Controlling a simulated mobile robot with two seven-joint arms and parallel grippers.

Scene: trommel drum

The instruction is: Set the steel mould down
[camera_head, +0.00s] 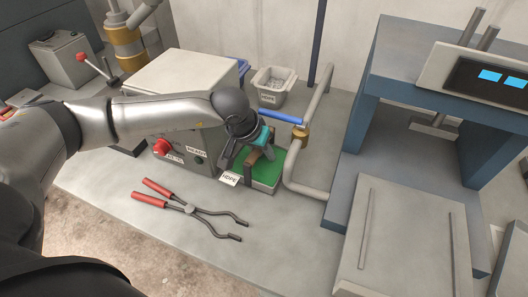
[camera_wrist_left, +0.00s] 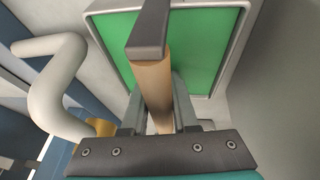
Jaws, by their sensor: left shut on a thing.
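My left gripper (camera_head: 257,150) is low over the green-topped block (camera_head: 266,172) beside the grey machine. In the left wrist view its fingers (camera_wrist_left: 158,112) are shut around a tan round handle (camera_wrist_left: 154,82) with a dark grey bar (camera_wrist_left: 149,30) at its far end. The green top (camera_wrist_left: 205,45) with its pale rim lies behind the handle. I cannot tell whether the handle or bar touches it. I see nothing that I can clearly name as the steel mould; the gripper hides part of what it holds. My right gripper is not in view.
Red-handled tongs (camera_head: 190,208) lie on the bench in front. A white HDPE tag (camera_head: 230,179) is at the block's left. A bent pipe (camera_head: 301,165) stands close right, with the blue press (camera_head: 363,130) beyond. A grey bin (camera_head: 272,88) stands behind.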

